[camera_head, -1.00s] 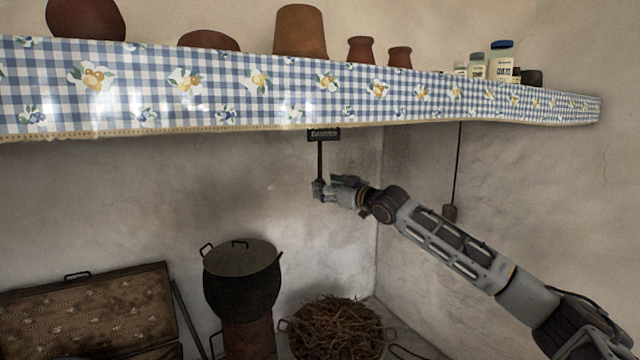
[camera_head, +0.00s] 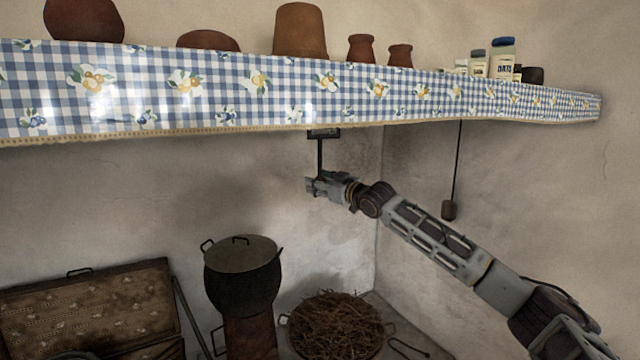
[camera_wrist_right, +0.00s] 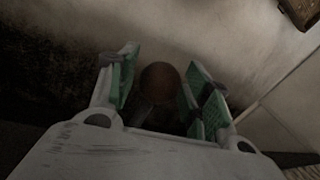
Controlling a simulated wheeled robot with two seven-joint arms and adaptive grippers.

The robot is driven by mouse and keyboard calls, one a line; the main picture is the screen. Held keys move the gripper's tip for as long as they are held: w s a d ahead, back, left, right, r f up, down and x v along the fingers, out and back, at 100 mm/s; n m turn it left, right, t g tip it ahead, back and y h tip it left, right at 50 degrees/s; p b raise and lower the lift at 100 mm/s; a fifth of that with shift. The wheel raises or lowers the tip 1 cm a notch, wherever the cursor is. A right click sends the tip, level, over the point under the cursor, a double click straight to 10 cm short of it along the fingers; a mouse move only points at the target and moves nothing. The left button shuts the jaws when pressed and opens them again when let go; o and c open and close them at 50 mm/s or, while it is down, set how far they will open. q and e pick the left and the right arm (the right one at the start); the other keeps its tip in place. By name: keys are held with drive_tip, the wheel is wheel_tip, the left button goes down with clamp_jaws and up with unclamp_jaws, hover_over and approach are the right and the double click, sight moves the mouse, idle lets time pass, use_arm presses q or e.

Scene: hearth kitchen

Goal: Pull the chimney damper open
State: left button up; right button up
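The chimney damper's dark rod (camera_head: 320,155) hangs below the shelf, under a small dark label plate (camera_head: 323,133) whose lettering I cannot read now. My right gripper (camera_head: 313,187) is at the rod's lower end, and its fingers cover the handle in the head view. In the right wrist view a round brown handle (camera_wrist_right: 160,80) sits between the green finger pads of the same gripper (camera_wrist_right: 160,88).
A second dark cord with a weight (camera_head: 449,210) hangs to the right, behind my forearm. The shelf (camera_head: 220,95) with checked cloth runs above the gripper. A black pot (camera_head: 240,288), a basket of twigs (camera_head: 335,328) and an open case (camera_head: 90,305) stand below.

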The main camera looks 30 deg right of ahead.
clamp_jaws()
wheel_tip(320, 180, down, 8)
drive_tip(key=b, duration=0.2)
drive_tip(key=shift+r, duration=0.15)
drive_tip(key=shift+a, duration=0.1)
idle(0.4)
drive_tip(key=shift+o, duration=1.5)
unclamp_jaws()
drive_tip(key=shift+o, duration=0.3)
drive_tip(key=shift+r, duration=0.1)
drive_tip(key=v, duration=1.1)
drive_tip(key=shift+s+d, duration=0.25)
